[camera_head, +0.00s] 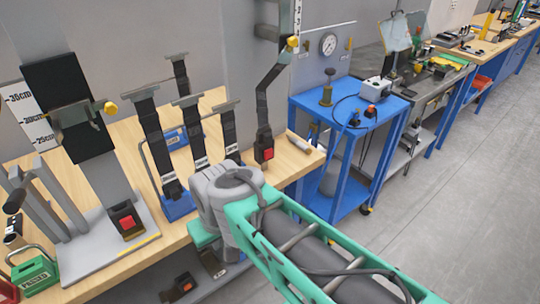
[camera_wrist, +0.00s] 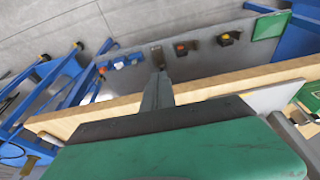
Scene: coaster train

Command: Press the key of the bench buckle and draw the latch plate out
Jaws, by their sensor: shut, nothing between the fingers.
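A black buckle with a red key (camera_head: 265,154) sits near the bench's right end, with a dark strap rising from it. Another red-key buckle (camera_head: 127,222) sits on a grey base plate at left, below a broad strap. I cannot tell which is the bench buckle, and no latch plate is clearly distinguishable in either. In the wrist view my gripper (camera_wrist: 158,78) is shut and empty, its narrow grey fingers reaching past the bench edge above a lower shelf. In the head view my wrist hides the gripper.
Several dark straps with metal bars stand along the wooden bench (camera_head: 308,157). A green padlock (camera_head: 36,274) lies at front left. A blue trolley (camera_head: 348,94) stands to the right. The lower grey shelf (camera_wrist: 205,62) holds several small buckles. Open floor lies at right.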

